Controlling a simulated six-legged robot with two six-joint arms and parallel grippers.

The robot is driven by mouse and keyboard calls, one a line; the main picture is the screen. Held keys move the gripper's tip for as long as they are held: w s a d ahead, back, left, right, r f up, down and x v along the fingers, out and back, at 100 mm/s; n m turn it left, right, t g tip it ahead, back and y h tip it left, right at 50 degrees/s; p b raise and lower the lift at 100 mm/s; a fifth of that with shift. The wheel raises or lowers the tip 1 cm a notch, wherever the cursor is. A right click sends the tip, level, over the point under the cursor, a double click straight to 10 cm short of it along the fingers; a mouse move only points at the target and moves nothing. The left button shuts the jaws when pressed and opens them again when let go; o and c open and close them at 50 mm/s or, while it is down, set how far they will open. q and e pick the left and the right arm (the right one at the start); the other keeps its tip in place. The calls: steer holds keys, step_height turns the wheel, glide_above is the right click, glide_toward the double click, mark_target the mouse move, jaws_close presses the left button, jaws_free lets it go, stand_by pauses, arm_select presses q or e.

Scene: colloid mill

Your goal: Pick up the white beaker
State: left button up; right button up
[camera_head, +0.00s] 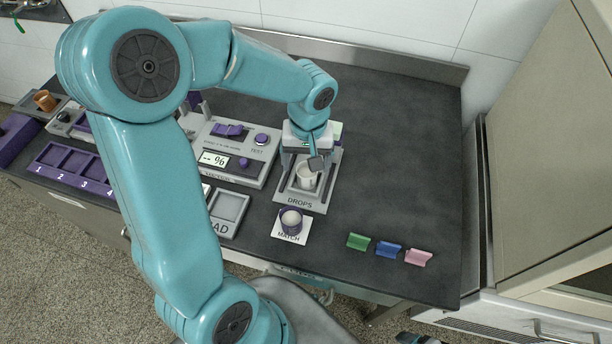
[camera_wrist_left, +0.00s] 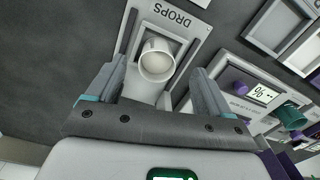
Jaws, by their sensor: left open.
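The white beaker (camera_head: 306,178) stands upright on the grey DROPS station (camera_head: 322,198) in the head view. In the left wrist view the beaker (camera_wrist_left: 157,62) shows its open mouth and pale inside. My left gripper (camera_head: 316,160) is above the beaker, at the end of the teal arm coming in from the left. In the left wrist view its two fingers are spread, one on each side of the beaker in the picture, with gaps between. Nothing is held.
A purple cup with pale contents (camera_head: 291,221) stands on the white MATCH card (camera_head: 303,236). Green (camera_head: 358,241), blue (camera_head: 389,250) and pink (camera_head: 418,257) clips lie to the right. The dark bench is clear at right.

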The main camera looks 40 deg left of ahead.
mark_target(307, 172)
arm_select(q)
steer(key=f, duration=0.5)
steer(key=shift+w+a, duration=0.15)
steer(key=shift+w, duration=0.2)
steer(key=shift+s+a+f, duration=0.1)
steer(key=shift+s+f, duration=0.1)
steer(key=shift+f, duration=0.05)
steer(key=shift+w, duration=0.15)
steer(key=shift+c, duration=0.3)
steer(key=c, duration=1)
steer(key=shift+r, duration=0.1)
